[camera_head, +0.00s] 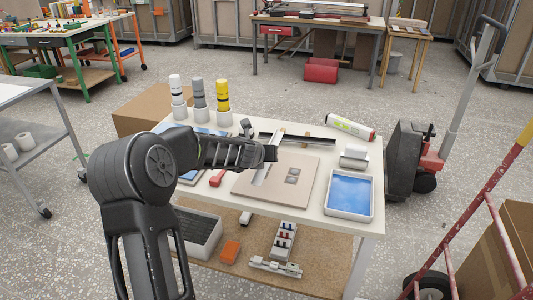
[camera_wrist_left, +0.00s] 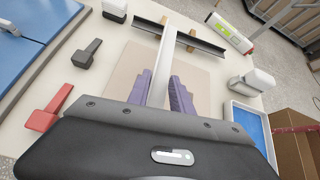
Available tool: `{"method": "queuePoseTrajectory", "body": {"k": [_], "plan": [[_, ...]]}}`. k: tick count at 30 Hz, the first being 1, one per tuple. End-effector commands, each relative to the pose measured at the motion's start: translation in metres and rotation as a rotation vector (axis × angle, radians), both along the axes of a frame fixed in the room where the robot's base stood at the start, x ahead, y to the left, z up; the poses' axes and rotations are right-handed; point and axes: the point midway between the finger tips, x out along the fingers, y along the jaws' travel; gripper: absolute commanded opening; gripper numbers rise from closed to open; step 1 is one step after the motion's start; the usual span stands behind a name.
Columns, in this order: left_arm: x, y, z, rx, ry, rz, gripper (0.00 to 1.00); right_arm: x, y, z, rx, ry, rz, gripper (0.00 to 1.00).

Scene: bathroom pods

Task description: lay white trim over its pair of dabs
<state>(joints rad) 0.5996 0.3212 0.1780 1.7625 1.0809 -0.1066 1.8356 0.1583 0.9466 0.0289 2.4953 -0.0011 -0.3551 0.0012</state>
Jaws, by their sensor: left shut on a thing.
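My left gripper (camera_head: 268,154) is over the left part of a beige board (camera_head: 308,193) on the white table. In the left wrist view its purple fingers (camera_wrist_left: 163,94) are shut on a long white trim (camera_wrist_left: 163,55), which points away from me between them. The trim also shows in the head view (camera_head: 260,174), slanting beside the gripper; whether it touches the board I cannot tell. Small grey squares, which look like the dabs (camera_head: 292,175), lie on the board to the right of the trim. The dabs are not visible in the wrist view. My right gripper is out of view.
A dark rail (camera_head: 312,141) lies behind the board. A blue-filled tray (camera_head: 350,193) stands at right, a white block (camera_head: 354,156) and tube (camera_head: 350,127) behind it. A red tool (camera_head: 217,179) lies left of the board. Several bottles (camera_head: 198,96) stand at the back left.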

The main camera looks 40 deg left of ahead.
Motion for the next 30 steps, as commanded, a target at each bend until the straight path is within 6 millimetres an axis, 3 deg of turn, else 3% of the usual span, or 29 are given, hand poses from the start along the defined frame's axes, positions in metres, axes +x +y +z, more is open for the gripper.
{"method": "queuePoseTrajectory", "body": {"k": [1,12,30], "plan": [[0.000,0.000,-0.011,0.000,0.000,0.000,0.00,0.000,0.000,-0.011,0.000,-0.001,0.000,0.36],[0.000,0.000,-0.048,0.001,0.000,-0.001,0.00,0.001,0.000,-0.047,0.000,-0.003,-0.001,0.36],[0.000,0.000,-0.056,0.001,-0.001,0.000,0.00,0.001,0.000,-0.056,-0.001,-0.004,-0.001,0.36]]}}
